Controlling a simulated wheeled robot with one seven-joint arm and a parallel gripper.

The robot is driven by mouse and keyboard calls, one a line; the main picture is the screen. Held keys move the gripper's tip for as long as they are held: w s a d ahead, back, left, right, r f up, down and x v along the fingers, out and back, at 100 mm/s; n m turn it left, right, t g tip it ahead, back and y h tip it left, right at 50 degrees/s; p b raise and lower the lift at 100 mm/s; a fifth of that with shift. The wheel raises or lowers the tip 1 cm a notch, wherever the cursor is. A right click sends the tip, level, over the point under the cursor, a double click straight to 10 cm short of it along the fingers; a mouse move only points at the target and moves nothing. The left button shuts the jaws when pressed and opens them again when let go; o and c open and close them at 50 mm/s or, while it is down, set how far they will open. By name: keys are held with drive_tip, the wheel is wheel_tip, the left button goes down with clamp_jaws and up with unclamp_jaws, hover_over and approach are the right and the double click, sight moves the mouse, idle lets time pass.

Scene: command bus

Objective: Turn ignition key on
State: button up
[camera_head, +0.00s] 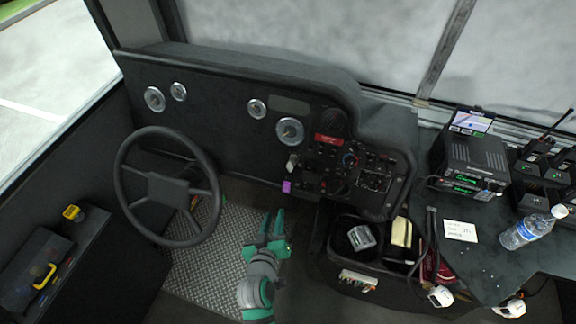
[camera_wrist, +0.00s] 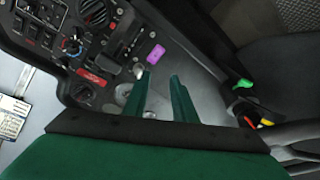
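The dashboard control panel (camera_head: 340,168) is right of the steering wheel. A small purple tag (camera_head: 286,186) hangs at its lower left edge, below a pale knob-like part (camera_head: 291,163). The purple tag also shows in the wrist view (camera_wrist: 155,54), beside a small silvery part (camera_wrist: 139,71). I cannot clearly make out the key or which way it is turned. My green gripper (camera_head: 272,214) is below the tag in the head view, pointing toward the panel. In the wrist view its two fingers (camera_wrist: 159,77) are apart with nothing between them. The tag is beyond the fingertips, apart from them.
The steering wheel (camera_head: 168,187) stands left of my gripper. A dark bin (camera_head: 335,262) with items is to the right, below the panel. A bottle (camera_head: 533,228) and radio unit (camera_head: 474,160) sit on the right-hand counter. Metal floor plate (camera_head: 215,255) lies open beneath.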

sight(288, 165)
drive_tip(key=w+r+h, duration=0.2)
drive_tip(key=w+r, duration=0.3)
drive_tip(key=w, duration=0.4)
drive_tip(key=shift+h, duration=0.3)
drive_tip(key=x, duration=1.1)
drive_tip(key=shift+w+d+r, duration=0.2)
drive_tip(key=shift+d+r, duration=0.05)
drive_tip(key=shift+d, duration=0.35)
clamp_jaws()
